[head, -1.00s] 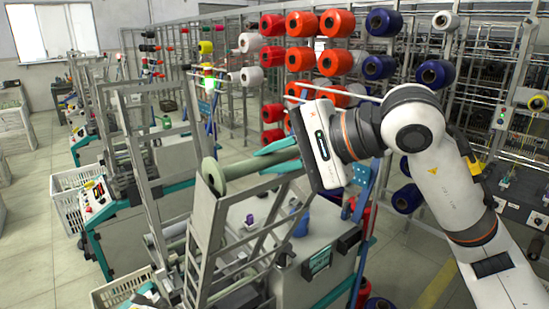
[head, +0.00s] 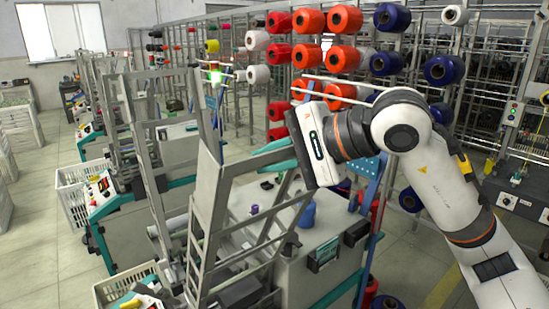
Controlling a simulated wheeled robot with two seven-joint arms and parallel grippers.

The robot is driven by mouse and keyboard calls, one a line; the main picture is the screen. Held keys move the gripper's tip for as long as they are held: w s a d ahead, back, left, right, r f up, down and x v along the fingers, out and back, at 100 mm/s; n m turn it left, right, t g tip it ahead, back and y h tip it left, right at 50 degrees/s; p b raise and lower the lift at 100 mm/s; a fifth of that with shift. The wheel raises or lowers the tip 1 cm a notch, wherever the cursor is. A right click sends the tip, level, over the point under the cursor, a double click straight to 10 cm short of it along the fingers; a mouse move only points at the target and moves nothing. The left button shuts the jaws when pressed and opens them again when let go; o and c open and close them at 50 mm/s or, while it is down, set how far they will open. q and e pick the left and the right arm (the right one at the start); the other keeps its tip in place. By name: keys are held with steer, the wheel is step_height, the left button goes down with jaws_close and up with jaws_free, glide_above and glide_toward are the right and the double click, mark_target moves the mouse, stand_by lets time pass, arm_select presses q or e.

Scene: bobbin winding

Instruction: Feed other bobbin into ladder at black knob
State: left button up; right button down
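My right gripper (head: 262,162) has teal fingers and comes in from the right, beside the top of the grey metal ladder (head: 208,175) on the near machine. Its two fingers stand apart with nothing visible between them, so it is open. I cannot make out the bobbin; the ladder's bars hide parts of its channel. A small dark knob (head: 291,240) sits on the machine top, below the gripper and right of the ladder. My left gripper is not in view.
Blue (head: 305,214) and purple pieces stand on the near machine (head: 318,245). A white crate (head: 112,286) is at lower left. A rack of red, orange and blue yarn cones (head: 338,60) stands behind.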

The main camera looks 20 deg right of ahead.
steer(key=shift+f, duration=0.2)
step_height(320, 180, down, 5)
steer(key=w+b, duration=0.2)
steer(key=b, duration=0.3)
steer(key=shift+w+a+f, duration=0.2)
steer(key=shift+w+a, duration=0.05)
steer(key=shift+a, duration=0.2)
steer(key=shift+f, duration=0.1)
stand_by(0.4)
steer(key=f+b, duration=0.1)
steer(key=w+f+b, duration=0.1)
steer(key=f+b, duration=0.1)
steer(key=shift+w+a+f, duration=0.3)
steer(key=shift+f, duration=0.1)
stand_by(0.5)
steer(key=c, duration=0.9)
jaws_free()
steer(key=shift+r, duration=0.1)
